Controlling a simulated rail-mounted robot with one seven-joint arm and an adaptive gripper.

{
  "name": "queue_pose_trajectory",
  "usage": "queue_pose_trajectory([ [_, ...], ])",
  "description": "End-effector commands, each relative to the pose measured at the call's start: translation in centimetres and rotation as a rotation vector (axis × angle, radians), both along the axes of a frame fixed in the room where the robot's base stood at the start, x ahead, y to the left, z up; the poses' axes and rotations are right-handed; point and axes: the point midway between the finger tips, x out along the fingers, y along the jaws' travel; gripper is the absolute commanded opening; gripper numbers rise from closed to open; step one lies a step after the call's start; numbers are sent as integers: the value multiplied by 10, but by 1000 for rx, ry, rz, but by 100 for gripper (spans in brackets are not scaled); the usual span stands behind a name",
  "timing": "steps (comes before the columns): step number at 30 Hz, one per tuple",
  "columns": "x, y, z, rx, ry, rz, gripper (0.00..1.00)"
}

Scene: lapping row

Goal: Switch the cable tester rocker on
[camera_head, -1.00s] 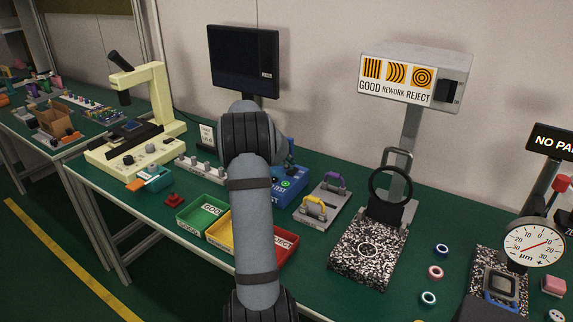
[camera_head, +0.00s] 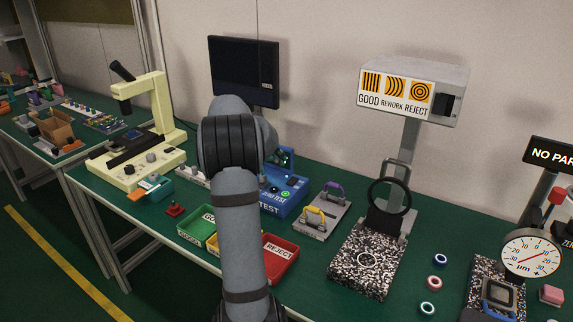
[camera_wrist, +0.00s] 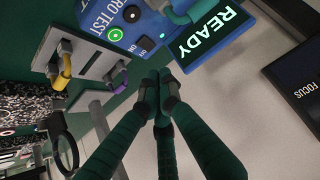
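The blue cable tester (camera_head: 292,196) stands on the green bench, partly hidden behind my arm in the head view. In the wrist view the tester (camera_wrist: 165,28) shows at the top, with a lit green light, a screen reading READY (camera_wrist: 215,35) and an ON label. A small dark rocker (camera_wrist: 146,44) sits on its blue face; which way it is tipped I cannot tell. My gripper (camera_wrist: 158,84) appears in the wrist view with its dark fingertips together and nothing seen between them. The fingertips look a little apart from the tester. My arm hides the gripper in the head view.
A plate with yellow and purple handles (camera_head: 322,213) stands right of the tester. Green (camera_head: 197,228) and red (camera_head: 281,262) trays lie in front. A cream microscope (camera_head: 150,125) stands left, and a monitor (camera_head: 244,72) behind. A ring magnifier (camera_head: 389,196) stands farther right.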

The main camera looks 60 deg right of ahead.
Motion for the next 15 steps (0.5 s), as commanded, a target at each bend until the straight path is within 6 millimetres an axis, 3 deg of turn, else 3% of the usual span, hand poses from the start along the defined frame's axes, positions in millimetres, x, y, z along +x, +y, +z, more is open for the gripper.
queue_pose_trajectory([
  [6, -1, 25, 19, -1, -1, 1, 0],
  [15, -3, 32, 25, 1, 2, -1, 0],
])
